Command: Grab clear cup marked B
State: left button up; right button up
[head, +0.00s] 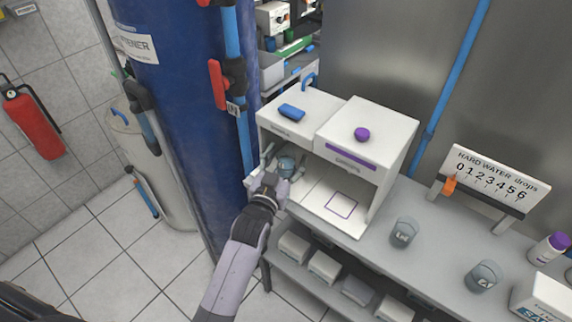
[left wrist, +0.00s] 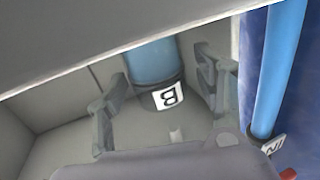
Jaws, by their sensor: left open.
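The clear cup marked B (head: 287,165) stands in the left bay of the white two-bay cabinet (head: 396,137). In the left wrist view, the cup (left wrist: 151,64) shows bluish, with a dark band and a white label reading B. My left gripper (head: 282,173) reaches into that bay and is open. Its fingers (left wrist: 163,84) stand on either side of the cup in the left wrist view, with gaps visible between them and the cup. In the head view the gripper partly hides the cup's lower part. My right gripper is not in view.
Two more labelled cups stand on the grey counter: one near the cabinet (head: 404,233) and one farther right (head: 483,277). The right bay has a purple square outline on its floor and looks empty. A hard water drops board (head: 497,183) stands behind. The cabinet's roof and walls surround the gripper.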

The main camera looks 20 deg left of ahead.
pick_arm(q)
jog(key=shift+s, duration=0.1)
jog(key=shift+c, duration=0.4)
jog(key=c, duration=1)
